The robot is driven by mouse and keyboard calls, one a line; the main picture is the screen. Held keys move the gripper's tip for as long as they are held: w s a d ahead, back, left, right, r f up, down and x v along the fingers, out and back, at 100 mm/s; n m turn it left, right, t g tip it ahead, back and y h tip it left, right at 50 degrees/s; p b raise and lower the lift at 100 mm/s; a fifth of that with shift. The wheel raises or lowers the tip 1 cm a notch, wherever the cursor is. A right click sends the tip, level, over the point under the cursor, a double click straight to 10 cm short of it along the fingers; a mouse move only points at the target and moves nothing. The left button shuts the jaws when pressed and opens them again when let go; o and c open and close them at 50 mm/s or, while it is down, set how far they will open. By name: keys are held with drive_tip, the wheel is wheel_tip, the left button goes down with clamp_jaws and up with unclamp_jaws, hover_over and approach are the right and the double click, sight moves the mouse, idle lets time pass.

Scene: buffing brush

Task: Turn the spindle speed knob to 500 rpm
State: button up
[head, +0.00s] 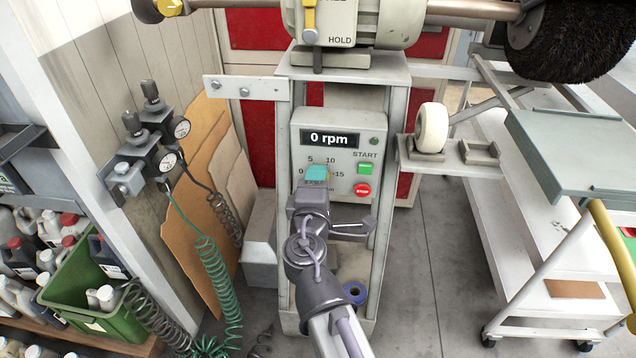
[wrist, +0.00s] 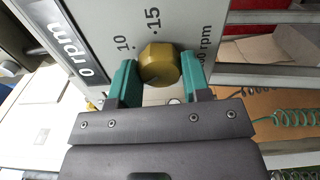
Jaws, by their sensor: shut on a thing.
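The spindle speed knob (wrist: 160,65) is a brass-coloured, faceted knob on the grey control panel (head: 350,128). In the wrist view it sits between the two teal fingers of my gripper (wrist: 158,82), which are shut on its sides. In the head view my gripper (head: 317,173) covers the knob. Scale numbers 0, 5, 10 and 15 show around it. The knob's pointer mark cannot be made out. The display (head: 329,138) reads 0 rpm; it also shows sideways in the wrist view (wrist: 72,50).
A green START button (head: 365,168) and a red STOP button (head: 362,190) are right of the knob. A white wheel (head: 432,127) is on a side shelf, and a dark brush (head: 570,40) is at upper right. Hoses (head: 205,260) and a green crate (head: 95,290) are left.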

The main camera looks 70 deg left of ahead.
drive_tip(key=o, duration=0.9)
drive_tip(key=v, duration=1.1)
